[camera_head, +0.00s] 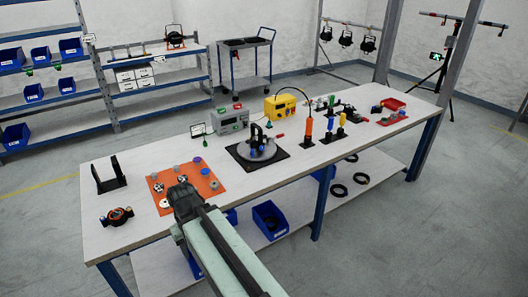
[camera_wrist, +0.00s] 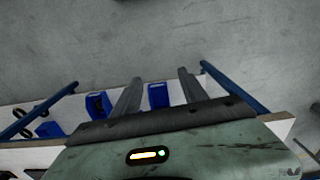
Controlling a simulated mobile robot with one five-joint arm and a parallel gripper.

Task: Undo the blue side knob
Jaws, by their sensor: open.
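A small round black fitting with an orange middle (camera_head: 117,215) lies near the left front of the workbench in the head view. It has small knob-like parts on its sides; I cannot tell for certain which is the blue side knob. A black U-shaped bracket (camera_head: 107,176) stands upright behind it. My gripper (camera_head: 183,192) is over the bench's front edge, to the right of the fitting and apart from it, by the orange mat. In the wrist view my gripper (camera_wrist: 160,76) has its two fingers spread with nothing between them. The fitting is not recognisable in the wrist view.
The orange mat (camera_head: 205,184) with several small parts lies beside my gripper. A black plate with a round device (camera_head: 258,150), a yellow unit (camera_head: 280,107) and upright coloured tools stand further right. Blue bins (camera_head: 270,217) sit on the lower shelf. Bench around the fitting is clear.

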